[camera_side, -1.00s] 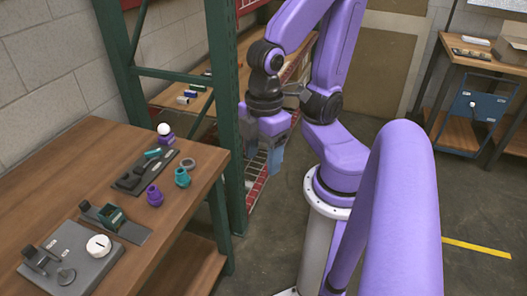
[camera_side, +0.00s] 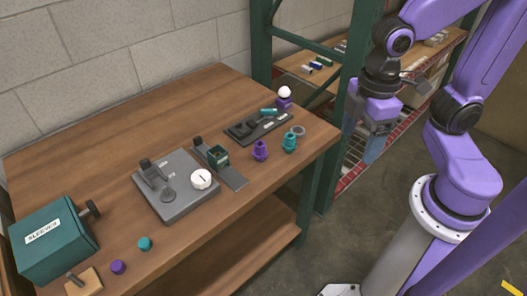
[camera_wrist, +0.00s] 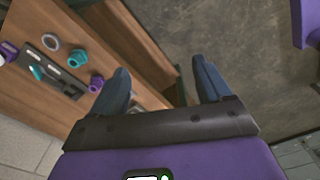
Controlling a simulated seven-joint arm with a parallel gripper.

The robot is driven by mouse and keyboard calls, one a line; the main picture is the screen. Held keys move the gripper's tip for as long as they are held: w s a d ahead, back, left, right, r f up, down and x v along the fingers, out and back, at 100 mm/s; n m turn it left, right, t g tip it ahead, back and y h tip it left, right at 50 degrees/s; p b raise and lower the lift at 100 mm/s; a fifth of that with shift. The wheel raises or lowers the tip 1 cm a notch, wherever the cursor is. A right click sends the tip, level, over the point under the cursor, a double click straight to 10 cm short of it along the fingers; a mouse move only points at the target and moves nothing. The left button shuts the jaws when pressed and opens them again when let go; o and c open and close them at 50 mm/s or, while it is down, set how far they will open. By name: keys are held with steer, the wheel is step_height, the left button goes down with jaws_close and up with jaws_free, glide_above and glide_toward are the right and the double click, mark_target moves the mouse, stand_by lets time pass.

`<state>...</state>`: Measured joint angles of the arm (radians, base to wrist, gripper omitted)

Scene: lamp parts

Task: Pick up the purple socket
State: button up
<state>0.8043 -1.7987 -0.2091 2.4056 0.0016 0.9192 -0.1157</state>
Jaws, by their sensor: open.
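The purple socket (camera_side: 260,150) stands upright on the wooden table near its front right edge. It also shows in the wrist view (camera_wrist: 97,83), just left of the left finger. A teal socket (camera_side: 289,143) of similar shape stands right beside it; it shows in the wrist view (camera_wrist: 77,58) too. My gripper (camera_side: 362,138) is open and empty, pointing down beyond the table's right edge, to the right of the sockets. In the wrist view the gap between my fingers (camera_wrist: 160,70) shows only table edge and floor.
A dark tray (camera_side: 240,131) with a teal piece, a grey ring (camera_side: 298,130) and a white ball on a purple base (camera_side: 284,98) lie near the sockets. A grey fixture (camera_side: 180,205) and teal box (camera_side: 50,240) stand further left. A green rack post (camera_side: 345,150) stands close to my gripper.

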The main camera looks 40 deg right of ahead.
steer(key=w+a, duration=0.4)
steer(key=w, duration=1.2)
glide_above(260, 146)
steer(key=shift+n, duration=0.4)
steer(key=f, duration=1.5)
steer(key=shift+s+a, duration=0.15)
steer(key=shift+a, duration=0.2)
steer(key=shift+s+d+f, duration=0.1)
steer(key=shift+s+f, duration=0.05)
steer(key=shift+f, duration=1.2)
steer(key=shift+s+f, duration=0.15)
steer(key=shift+f, duration=1.2)
steer(key=c, duration=1.2)
steer(key=shift+c, duration=0.2)
steer(key=shift+r, duration=0.1)
